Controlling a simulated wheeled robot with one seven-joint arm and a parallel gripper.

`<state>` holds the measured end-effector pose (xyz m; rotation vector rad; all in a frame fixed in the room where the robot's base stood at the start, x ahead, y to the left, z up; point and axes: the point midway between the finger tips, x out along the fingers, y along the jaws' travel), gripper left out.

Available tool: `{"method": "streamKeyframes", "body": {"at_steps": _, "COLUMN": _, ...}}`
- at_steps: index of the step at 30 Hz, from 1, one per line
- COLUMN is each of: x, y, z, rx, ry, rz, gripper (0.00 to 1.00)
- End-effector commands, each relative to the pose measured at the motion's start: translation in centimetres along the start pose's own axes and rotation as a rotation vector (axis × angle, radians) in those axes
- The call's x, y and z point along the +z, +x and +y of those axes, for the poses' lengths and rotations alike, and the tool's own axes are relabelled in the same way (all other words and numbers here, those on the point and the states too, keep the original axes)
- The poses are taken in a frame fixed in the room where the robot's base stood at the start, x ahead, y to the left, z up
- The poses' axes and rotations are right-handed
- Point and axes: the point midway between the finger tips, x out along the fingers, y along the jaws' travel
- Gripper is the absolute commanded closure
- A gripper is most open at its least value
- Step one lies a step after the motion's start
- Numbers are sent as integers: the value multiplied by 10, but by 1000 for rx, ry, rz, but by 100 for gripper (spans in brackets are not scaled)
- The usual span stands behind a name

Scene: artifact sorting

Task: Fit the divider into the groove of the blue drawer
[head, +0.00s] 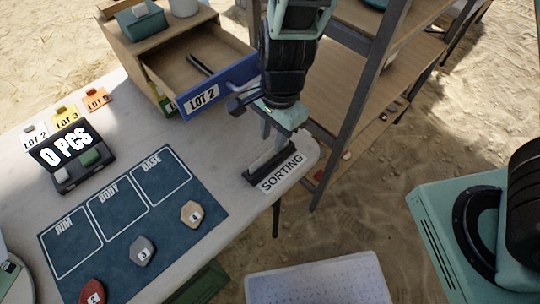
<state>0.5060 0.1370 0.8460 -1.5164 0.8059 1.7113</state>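The blue drawer (222,87) is pulled out of a wooden cabinet, with a "LOT 2" label on its blue front. Inside it is a short dark double strip (200,64), perhaps the groove. My gripper (273,138) points down at the right end of the table, just right of the drawer front. Below it a dark, narrow, slotted holder (264,174) sits on the table behind the "SORTING" label. Greyish upright parts show between gripper and holder; I cannot tell fingers from divider there. Whether the gripper holds anything is unclear.
A wooden shelf rack (354,105) stands close to the right of my arm. A blue mat (135,215) with numbered pieces and a "0 PCS" counter (75,155) are on the table. A teal box (140,20) stands on the cabinet. A white perforated surface (318,280) is in front.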

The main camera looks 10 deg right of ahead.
Motion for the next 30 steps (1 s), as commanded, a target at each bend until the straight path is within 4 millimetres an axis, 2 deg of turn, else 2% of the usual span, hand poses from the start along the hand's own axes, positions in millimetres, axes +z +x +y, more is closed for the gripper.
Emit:
{"method": "streamKeyframes", "body": {"at_steps": 4, "x": 0, "y": 11, "z": 0, "rx": 2, "ry": 1, "rz": 0, "gripper": 71}}
{"method": "streamKeyframes", "body": {"at_steps": 12, "x": 1, "y": 49, "z": 0, "rx": 1, "ry": 1, "rz": -1, "gripper": 71}}
{"method": "streamKeyframes", "body": {"at_steps": 22, "x": 2, "y": 54, "z": -1, "rx": -1, "ry": 1, "rz": 0, "gripper": 71}}
{"method": "streamKeyframes", "body": {"at_steps": 25, "x": 2, "y": 54, "z": -1, "rx": -1, "ry": 0, "rz": 0, "gripper": 99}}
{"method": "streamKeyframes", "body": {"at_steps": 30, "x": 2, "y": 54, "z": -1, "rx": 0, "ry": 0, "rz": 0, "gripper": 100}}
